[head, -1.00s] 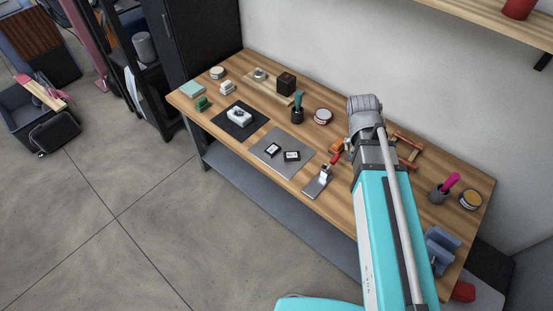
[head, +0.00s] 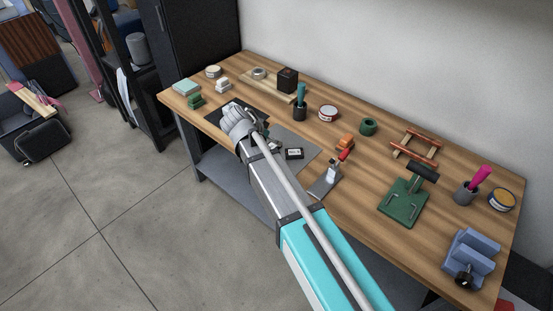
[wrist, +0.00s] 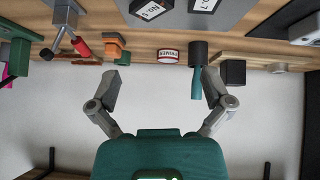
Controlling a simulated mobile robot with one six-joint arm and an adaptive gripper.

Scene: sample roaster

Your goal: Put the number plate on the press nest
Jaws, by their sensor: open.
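A small dark plate with a white number label (head: 293,153) lies on the grey mat (head: 304,142). In the wrist view two labelled plates show at the top edge: one reads No. 8 (wrist: 152,9), the other (wrist: 205,4) seems to end in 7. My gripper (wrist: 162,85) is open and empty, fingers wide apart. In the head view its fingers are mostly hidden behind my wrist, near the black mat. I cannot tell which holds the press nest.
A teal-handled tool in a dark cup (head: 300,108), a dark box (head: 287,79) and a round tin (head: 328,113) stand at the back. An orange object (head: 345,142) sits behind the clamp. A blue-grey block (head: 469,258) stands at the right end. Bare wood surrounds the green base.

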